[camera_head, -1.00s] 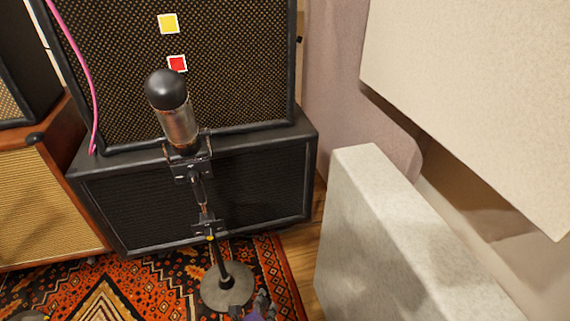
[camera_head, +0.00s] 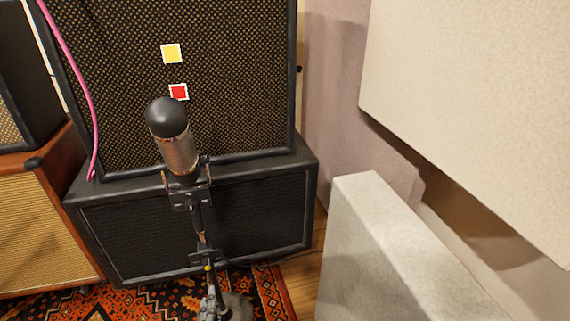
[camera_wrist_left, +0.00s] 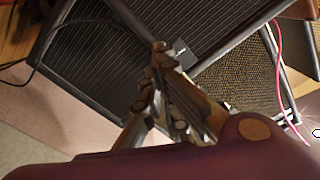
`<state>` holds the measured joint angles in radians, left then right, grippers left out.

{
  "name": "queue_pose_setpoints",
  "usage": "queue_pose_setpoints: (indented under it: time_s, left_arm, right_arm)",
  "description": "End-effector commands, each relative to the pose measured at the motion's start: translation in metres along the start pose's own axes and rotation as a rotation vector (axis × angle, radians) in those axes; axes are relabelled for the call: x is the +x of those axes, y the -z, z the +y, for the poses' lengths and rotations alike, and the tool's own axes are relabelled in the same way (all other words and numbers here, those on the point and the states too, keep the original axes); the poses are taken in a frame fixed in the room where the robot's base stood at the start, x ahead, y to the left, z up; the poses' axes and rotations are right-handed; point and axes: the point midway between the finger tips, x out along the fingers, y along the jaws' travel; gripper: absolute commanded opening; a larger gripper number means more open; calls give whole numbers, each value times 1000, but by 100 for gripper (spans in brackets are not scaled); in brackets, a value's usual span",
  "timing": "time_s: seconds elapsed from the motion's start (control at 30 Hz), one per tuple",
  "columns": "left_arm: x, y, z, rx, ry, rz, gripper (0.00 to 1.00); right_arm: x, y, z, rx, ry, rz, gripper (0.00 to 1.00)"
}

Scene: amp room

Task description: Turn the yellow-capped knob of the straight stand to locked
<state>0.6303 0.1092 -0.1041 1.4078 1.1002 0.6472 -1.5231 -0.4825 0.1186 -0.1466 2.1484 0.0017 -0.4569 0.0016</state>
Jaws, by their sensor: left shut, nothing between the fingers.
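The straight stand (camera_head: 198,222) holds a dark-headed, copper-bodied microphone (camera_head: 178,145) in front of the amps. Its yellow-capped knob (camera_head: 208,267) shows as a small yellow spot below the lower dark clamp. My left gripper (camera_head: 211,294) is at the bottom of the head view, just below the knob and in front of the stand's lower pole. It partly hides the pole and the round base (camera_head: 241,304). In the left wrist view its fingers (camera_wrist_left: 160,48) are shut and empty; I cannot tell whether they touch the stand. My right gripper is not in view.
A black speaker cabinet (camera_head: 265,215) stands behind the stand, with a larger amp (camera_head: 235,60) on top. A tan-fronted amp (camera_head: 40,235) is at left. A pale panel (camera_head: 385,250) stands at right. Patterned rug (camera_head: 275,292) covers the floor; a pink cable (camera_head: 82,90) hangs at left.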

Motion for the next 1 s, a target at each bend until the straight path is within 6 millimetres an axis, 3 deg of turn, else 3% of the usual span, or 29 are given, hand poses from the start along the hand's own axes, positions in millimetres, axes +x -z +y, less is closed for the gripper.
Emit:
queue_pose_setpoints:
  time_s: [0.33, 0.5, 1.0]
  left_arm:
    - [39, -2, 2, -6, 0, 4, 0]
    - [57, 2, 0, -4, -1, 4, 0]
    - [72, 2, 0, -5, -3, 5, 0]
  right_arm:
    - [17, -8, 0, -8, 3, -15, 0]
    - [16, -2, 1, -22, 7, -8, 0]
    - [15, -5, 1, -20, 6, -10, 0]
